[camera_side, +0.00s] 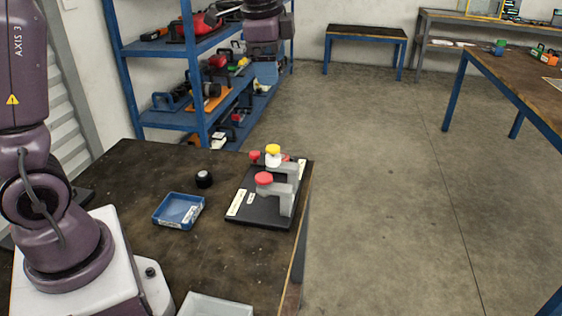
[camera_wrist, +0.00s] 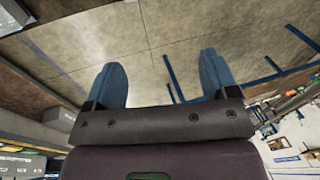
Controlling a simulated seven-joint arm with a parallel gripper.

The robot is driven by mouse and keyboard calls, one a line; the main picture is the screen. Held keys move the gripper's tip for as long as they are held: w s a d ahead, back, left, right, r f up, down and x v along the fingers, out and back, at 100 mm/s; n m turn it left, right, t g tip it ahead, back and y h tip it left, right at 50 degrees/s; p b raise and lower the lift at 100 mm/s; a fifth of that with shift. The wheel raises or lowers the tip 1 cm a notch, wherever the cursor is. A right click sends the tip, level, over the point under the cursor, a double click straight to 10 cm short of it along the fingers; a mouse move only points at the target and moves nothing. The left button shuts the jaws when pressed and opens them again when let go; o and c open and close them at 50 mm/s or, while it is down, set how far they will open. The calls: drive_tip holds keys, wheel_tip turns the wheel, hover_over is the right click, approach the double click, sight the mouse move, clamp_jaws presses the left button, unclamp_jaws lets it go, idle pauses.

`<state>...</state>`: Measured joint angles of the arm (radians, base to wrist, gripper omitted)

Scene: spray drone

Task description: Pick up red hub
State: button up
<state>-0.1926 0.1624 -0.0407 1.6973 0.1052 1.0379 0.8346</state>
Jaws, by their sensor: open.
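A black base plate (camera_side: 258,216) with pale labels stands on the dark table and carries grey brackets. A red round part (camera_side: 264,178), which looks like the red hub, sits on the front bracket. A smaller red part (camera_side: 254,156) and a yellow-topped white part (camera_side: 273,153) sit farther back on the fixture. My gripper (camera_wrist: 162,76) is open and empty, its blue fingers wide apart in the wrist view. The end of my arm shows high at the top of the side view, well above the fixture. The wrist view shows floor, not the hub.
A blue tray (camera_side: 178,211) and a small black round part (camera_side: 203,179) lie left of the fixture. A pale grey bin (camera_side: 214,305) is at the table's front. Blue shelving (camera_side: 203,80) stands behind. The fixture is close to the table's right edge.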

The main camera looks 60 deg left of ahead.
drive_tip(key=w+a+f+m+g, duration=0.1)
drive_tip(key=w+a+f+m, duration=0.25)
drive_tip(key=w+f, duration=0.2)
drive_tip(key=m+g, duration=0.2)
drive_tip(key=m, duration=0.2)
hover_over(283, 157)
wheel_tip(283, 157, down, 20)
drive_tip(key=shift+d+f, duration=0.1)
drive_tip(key=shift+f, duration=0.1)
drive_tip(key=shift+s+a+f, duration=0.1)
drive_tip(key=shift+a+f, duration=0.05)
drive_tip(key=shift+f, duration=1.45)
drive_tip(key=shift+s+a+f, duration=0.1)
drive_tip(key=shift+a+f, duration=0.05)
drive_tip(key=shift+f, duration=1.45)
drive_tip(key=c, duration=1.1)
